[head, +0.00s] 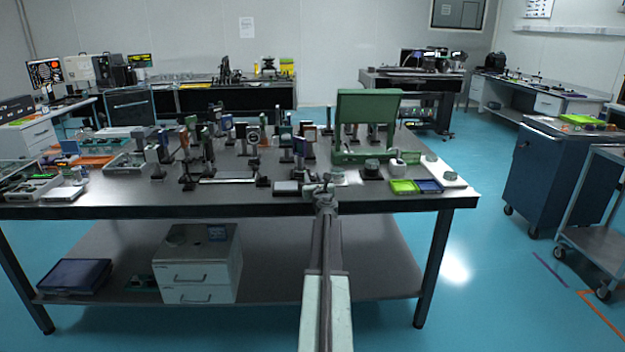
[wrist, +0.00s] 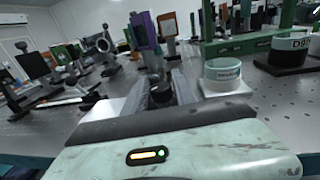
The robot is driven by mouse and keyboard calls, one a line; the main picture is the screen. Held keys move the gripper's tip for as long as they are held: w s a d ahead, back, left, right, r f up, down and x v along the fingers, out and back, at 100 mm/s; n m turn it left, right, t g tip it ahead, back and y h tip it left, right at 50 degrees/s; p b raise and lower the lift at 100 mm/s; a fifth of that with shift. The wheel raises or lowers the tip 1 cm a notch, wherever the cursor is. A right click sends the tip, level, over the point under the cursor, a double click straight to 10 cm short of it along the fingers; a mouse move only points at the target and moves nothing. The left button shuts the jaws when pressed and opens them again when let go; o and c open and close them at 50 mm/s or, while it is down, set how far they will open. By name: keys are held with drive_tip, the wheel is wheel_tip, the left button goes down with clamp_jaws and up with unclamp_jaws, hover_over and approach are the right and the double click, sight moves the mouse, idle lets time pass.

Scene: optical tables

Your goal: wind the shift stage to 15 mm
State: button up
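My gripper (head: 322,189) is at the front edge of the near optical table (head: 390,204), low over its top. In the wrist view my gripper (wrist: 161,84) has its two grey fingers apart, one on each side of a small dark round knob (wrist: 161,94). The knob fills most of the space between them; I cannot tell whether they touch it. A purple-faced upright part (wrist: 144,32) stands just beyond the fingertips. The shift stage's body and scale are not clearly visible, and no reading can be made out.
A green open case (head: 366,122) and green and blue trays (head: 404,187) are further right. Several mounted optics crowd the table's left half.

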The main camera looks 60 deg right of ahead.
clamp_jaws()
drive_tip(key=shift+a+m+g+h, duration=0.1)
drive_tip(key=shift+m+g+h, duration=0.3)
drive_tip(key=m+g+h, duration=0.2)
drive_tip(key=g, duration=0.1)
drive_tip(key=shift+w+m+g, duration=0.15)
drive_tip(key=shift+m+g, duration=0.25)
drive_tip(key=m+g+h, duration=0.1)
drive_tip(key=m+g, duration=0.1)
drive_tip(key=g, duration=0.1)
drive_tip(key=m+g+h, duration=0.1)
drive_tip(key=m+g, duration=0.1)
drive_tip(key=g, duration=0.1)
drive_tip(key=shift+w+g, duration=0.1)
drive_tip(key=shift+g, duration=0.2)
drive_tip(key=m+g, duration=0.3)
drive_tip(key=g, duration=0.2)
drive_tip(key=shift+m+y, duration=0.3)
drive_tip(key=shift+m, duration=0.1)
drive_tip(key=shift+s+m+g, duration=0.25)
drive_tip(key=shift+m+g, duration=0.25)
drive_tip(key=shift+g, duration=0.4)
drive_tip(key=shift+g+y, duration=0.3)
